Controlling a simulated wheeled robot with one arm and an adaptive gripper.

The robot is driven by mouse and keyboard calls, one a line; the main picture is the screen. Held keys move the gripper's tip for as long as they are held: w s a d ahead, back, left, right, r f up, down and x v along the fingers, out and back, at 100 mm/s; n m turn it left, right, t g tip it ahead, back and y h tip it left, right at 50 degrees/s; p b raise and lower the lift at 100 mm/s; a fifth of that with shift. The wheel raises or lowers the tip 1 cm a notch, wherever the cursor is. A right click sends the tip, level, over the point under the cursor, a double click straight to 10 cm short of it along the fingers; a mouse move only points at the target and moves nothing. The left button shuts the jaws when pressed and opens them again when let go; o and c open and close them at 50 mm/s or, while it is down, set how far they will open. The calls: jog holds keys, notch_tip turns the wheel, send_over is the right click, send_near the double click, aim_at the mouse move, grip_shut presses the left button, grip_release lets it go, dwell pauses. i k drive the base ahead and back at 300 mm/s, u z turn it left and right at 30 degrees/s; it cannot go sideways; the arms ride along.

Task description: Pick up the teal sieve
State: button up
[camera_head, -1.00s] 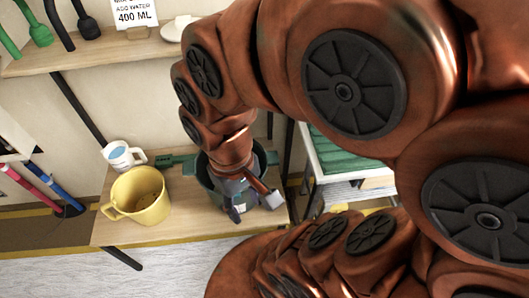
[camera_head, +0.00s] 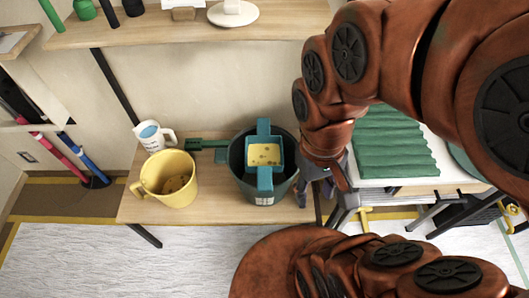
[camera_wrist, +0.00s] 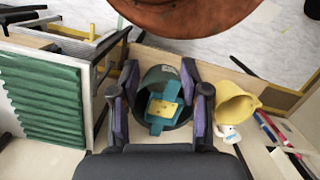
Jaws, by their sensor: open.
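The teal sieve (camera_head: 264,178) is a square frame with a tab at either end, lying across the mouth of a dark green bucket (camera_head: 240,183). Yellowish material with dark specks shows inside its frame. My gripper (camera_head: 318,190) is open and empty, to the right of the bucket in the head view. In the wrist view my gripper (camera_wrist: 159,78) has its two purple-padded fingers spread, with the sieve (camera_wrist: 158,122) and bucket (camera_wrist: 160,78) seen between them. I cannot tell the height of the fingers above the sieve.
A yellow bucket (camera_head: 163,188) and a white measuring jug (camera_head: 150,134) stand to the left on the wooden table (camera_head: 218,211). A dark green tool (camera_head: 203,145) lies behind. A green ridged pad (camera_head: 397,150) is to the right. A shelf (camera_head: 180,30) runs above.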

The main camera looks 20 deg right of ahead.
aim_at(263, 151)
jog(key=z, duration=2.55)
jog(key=k, duration=1.5)
jog(key=u, duration=2.15)
